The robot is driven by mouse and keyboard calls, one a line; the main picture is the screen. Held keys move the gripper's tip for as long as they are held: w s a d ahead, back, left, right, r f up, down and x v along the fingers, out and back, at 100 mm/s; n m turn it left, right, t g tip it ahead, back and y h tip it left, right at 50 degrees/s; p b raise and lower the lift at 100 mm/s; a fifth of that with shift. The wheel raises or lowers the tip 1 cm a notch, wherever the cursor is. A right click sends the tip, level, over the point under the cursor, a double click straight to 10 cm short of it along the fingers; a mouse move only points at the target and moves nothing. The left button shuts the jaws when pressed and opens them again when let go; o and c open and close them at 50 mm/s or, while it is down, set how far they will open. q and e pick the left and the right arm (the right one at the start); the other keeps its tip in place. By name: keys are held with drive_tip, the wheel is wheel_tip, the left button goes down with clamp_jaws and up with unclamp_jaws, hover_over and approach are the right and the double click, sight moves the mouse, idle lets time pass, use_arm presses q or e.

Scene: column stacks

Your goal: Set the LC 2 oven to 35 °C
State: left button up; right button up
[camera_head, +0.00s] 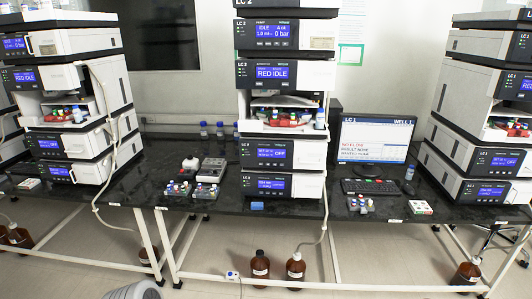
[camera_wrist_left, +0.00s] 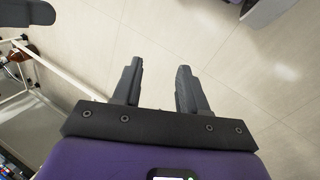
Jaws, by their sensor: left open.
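The LC 2 stack (camera_head: 286,100) stands in the middle of the bench in the head view, with its label at the top. Its two lowest modules each have a blue display: the upper one (camera_head: 264,153) reads OFF, and the lower one (camera_head: 271,184) has text too small to read. I cannot tell from the lettering which of them is the oven. In the left wrist view my left gripper (camera_wrist_left: 160,66) is open and empty, over pale floor and away from the stack. My right gripper is not seen.
Similar stacks stand at left (camera_head: 75,100) and right (camera_head: 480,110). A monitor (camera_head: 374,139), keyboard (camera_head: 378,186) and vial racks sit on the dark bench (camera_head: 225,207). Brown bottles (camera_head: 296,267) stand on the floor below. A tube hangs in front of the LC 2 stack's right side.

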use_arm(q)
clamp_jaws()
idle(1.6)
